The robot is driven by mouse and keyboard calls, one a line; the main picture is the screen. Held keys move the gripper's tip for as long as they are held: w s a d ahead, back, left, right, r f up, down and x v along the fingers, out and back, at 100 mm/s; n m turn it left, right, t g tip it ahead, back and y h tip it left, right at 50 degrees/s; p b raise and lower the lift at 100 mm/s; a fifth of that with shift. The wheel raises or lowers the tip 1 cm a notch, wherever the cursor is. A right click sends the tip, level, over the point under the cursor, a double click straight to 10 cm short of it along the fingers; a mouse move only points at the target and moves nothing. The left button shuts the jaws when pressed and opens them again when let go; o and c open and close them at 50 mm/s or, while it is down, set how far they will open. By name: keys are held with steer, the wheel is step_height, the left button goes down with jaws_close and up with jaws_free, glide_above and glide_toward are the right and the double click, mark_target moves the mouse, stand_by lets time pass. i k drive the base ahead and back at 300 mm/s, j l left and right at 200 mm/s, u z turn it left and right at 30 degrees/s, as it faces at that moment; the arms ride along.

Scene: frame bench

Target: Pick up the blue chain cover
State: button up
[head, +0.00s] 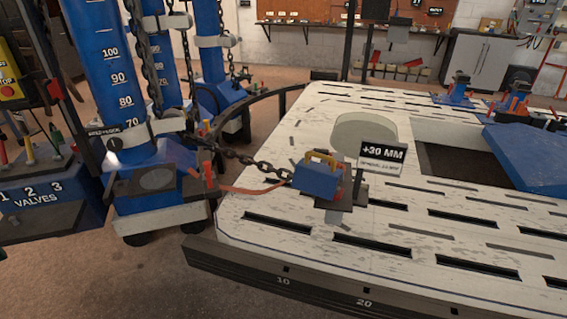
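A small blue box-like cover (316,181) with a yellow handle (321,158) on top sits near the left part of the slotted bench; I take it to be the blue chain cover. It rests on or over a dark clamp block (334,219), and its underside is hidden. A dark chain (245,158) runs from the blue tower (107,72) to its left side. My gripper is not in view.
A "+30 MM" sign (382,154) stands close to the right of the cover. An orange strap or hose (245,189) lies below the chain. The white bench top (290,222) has dark slots, a rectangular opening (455,165) and a blue panel (530,150) at right.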

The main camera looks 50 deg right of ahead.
mark_target(320, 180)
steer(key=i+l+z, duration=0.1)
steer(key=l+z, duration=0.4)
steer(key=i+l+z, duration=0.15)
steer(key=z, duration=0.3)
steer(key=i+l+z, duration=0.2)
steer(key=l+z, duration=0.3)
steer(key=j, duration=0.1)
